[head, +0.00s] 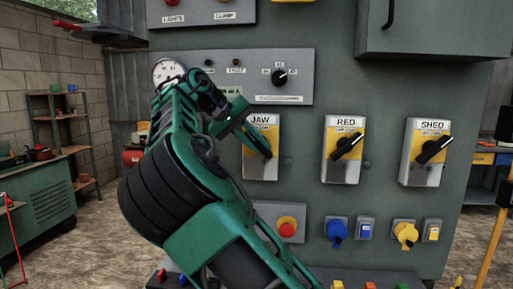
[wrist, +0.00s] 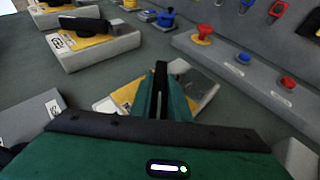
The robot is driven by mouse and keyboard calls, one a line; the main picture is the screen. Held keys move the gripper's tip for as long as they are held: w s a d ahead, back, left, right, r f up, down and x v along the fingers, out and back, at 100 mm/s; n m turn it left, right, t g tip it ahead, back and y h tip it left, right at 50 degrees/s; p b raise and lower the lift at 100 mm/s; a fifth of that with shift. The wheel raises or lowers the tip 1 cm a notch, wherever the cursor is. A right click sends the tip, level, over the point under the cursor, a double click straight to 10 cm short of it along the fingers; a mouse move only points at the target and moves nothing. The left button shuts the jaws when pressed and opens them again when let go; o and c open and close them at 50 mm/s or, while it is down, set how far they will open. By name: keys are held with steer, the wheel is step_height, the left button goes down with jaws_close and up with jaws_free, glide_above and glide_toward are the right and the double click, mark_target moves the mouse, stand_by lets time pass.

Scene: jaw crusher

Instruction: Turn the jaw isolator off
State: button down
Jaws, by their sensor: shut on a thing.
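The jaw isolator (head: 261,172) is a grey box with a yellow plate and a JAW label on the green panel, left of two similar isolators. In the wrist view its yellow plate (wrist: 127,93) and grey casing show behind my fingers. My gripper (head: 268,152) is at the front of the jaw isolator, its green fingers crossing the plate on a slant. The fingers (wrist: 162,92) are shut on the isolator's black handle, which they mostly hide. I cannot tell the handle's exact angle.
The RED isolator (head: 343,152) and the SHED isolator (head: 427,155) stand to the right, their black handles slanting up to the right. Below are a red button (head: 286,224), a blue knob (head: 337,232) and a yellow knob (head: 405,234). A control box (head: 300,65) sits above.

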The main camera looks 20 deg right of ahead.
steer(key=shift+h, duration=0.3)
stand_by(0.4)
steer(key=c, duration=1.7)
jaws_free()
steer(key=shift+w+f, duration=0.15)
steer(key=shift+a+r, duration=0.15)
steer(key=shift+r, duration=0.05)
steer(key=v, duration=1)
steer(key=shift+w+a+r, duration=0.1)
steer(key=shift+w+a, duration=0.05)
